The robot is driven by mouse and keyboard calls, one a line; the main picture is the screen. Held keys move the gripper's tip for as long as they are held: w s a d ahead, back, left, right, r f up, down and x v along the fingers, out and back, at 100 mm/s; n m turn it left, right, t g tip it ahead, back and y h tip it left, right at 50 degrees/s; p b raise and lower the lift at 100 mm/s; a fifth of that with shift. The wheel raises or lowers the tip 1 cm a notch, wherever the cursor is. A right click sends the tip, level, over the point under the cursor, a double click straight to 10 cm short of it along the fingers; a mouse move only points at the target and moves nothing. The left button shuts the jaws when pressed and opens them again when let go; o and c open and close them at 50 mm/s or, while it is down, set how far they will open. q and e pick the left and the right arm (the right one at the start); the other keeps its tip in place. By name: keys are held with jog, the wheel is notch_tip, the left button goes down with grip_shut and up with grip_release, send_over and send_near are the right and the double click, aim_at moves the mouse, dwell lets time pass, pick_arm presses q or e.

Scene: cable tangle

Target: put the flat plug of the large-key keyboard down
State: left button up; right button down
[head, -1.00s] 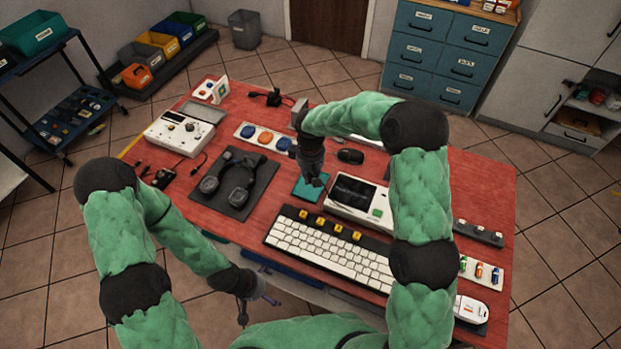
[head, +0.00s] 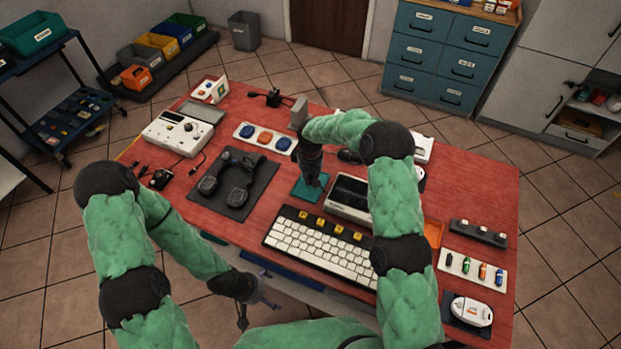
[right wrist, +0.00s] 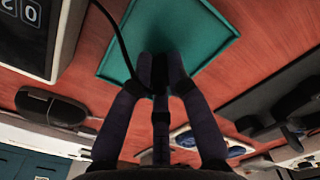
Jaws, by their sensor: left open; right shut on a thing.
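The large-key keyboard (head: 318,250), with white keys and several yellow ones, lies at the front of the red table. My right gripper (head: 313,180) points down over a small teal tray (head: 301,192) behind the keyboard. In the right wrist view its dark fingers (right wrist: 160,83) are shut over the teal tray (right wrist: 205,28), with a black cable (right wrist: 118,42) running to them. The flat plug is hidden between the fingertips; I cannot tell whether it touches the tray. My left gripper (head: 257,309) is open and empty, low at the table's front edge.
A white device with a dark window (head: 348,194) stands just right of the teal tray. A headset (head: 238,181) on a dark mat lies to the left. A strip with coloured buttons (head: 264,138) is behind. An orange tray (head: 433,232) lies right of my right arm.

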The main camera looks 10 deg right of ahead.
aim_at(311, 177)
jog(key=shift+r, duration=0.1)
jog(key=shift+f, duration=0.2)
jog(key=c, duration=1.2)
grip_release()
jog(key=shift+r, duration=0.1)
jog(key=shift+r, duration=0.5)
notch_tip(311, 177, up, 11)
jog(key=p, duration=0.2)
jog(key=shift+r, duration=0.15)
